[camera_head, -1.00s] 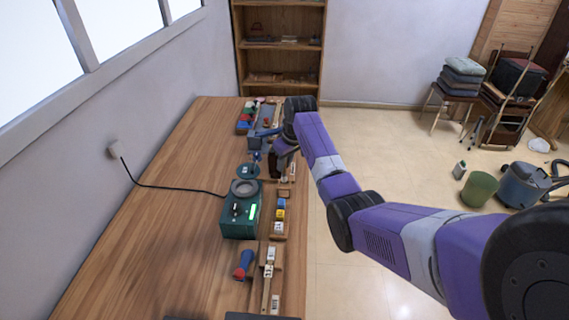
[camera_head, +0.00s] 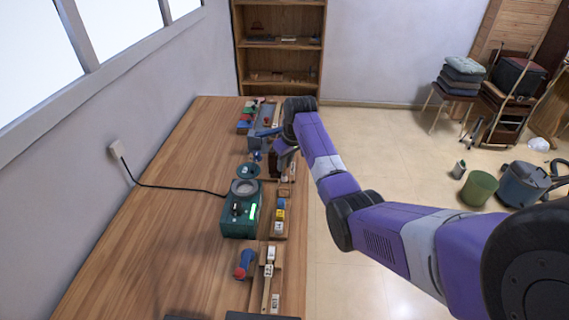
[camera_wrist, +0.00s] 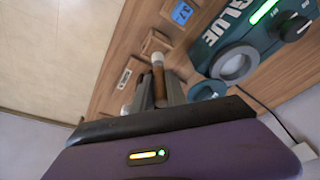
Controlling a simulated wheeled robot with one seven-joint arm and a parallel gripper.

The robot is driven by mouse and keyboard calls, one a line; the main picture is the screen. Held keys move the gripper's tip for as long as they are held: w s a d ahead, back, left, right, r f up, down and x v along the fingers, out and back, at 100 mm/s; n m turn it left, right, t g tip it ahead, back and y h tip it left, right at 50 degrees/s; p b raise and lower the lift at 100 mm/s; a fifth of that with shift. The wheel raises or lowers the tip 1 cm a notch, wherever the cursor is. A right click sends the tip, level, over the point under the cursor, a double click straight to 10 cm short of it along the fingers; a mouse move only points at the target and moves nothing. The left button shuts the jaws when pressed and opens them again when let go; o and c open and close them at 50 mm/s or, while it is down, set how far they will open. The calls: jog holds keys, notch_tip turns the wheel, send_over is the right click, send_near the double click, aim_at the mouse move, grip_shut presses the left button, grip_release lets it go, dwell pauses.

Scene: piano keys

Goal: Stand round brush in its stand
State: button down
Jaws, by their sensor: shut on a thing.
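My gripper (camera_wrist: 162,92) is shut on a slim upright-looking piece with a brown shaft and a pale rounded end, seen in the wrist view; I take it for the round brush (camera_wrist: 158,84). Its lower part is hidden between the grey fingers. In the head view my gripper (camera_head: 279,155) is small and dark, over the right edge of the bench near its far half. A small wooden block (camera_wrist: 156,42) lies just beyond the brush's pale end in the wrist view. I cannot tell whether it is the stand, or whether they touch.
A green glue heater (camera_head: 240,221) with a grey ring stands on the wooden bench (camera_head: 165,215). A teal disc (camera_head: 248,171) is close to my gripper. Wooden holders with labelled pieces (camera_head: 280,212) line the right edge. A red-and-blue tool (camera_head: 244,264) lies nearer.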

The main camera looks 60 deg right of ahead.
aim_at(284, 175)
jog(key=shift+f+b, duration=1.6)
jog(key=shift+f, duration=1.35)
dwell(2.3)
jog(key=c, duration=0.9)
grip_release()
jog(key=shift+o, duration=0.2)
jog(key=shift+r, duration=0.1)
jog(key=shift+r+p, duration=2.35)
jog(key=shift+r, duration=0.05)
jog(key=shift+r+p, duration=0.35)
jog(key=shift+r, duration=0.7)
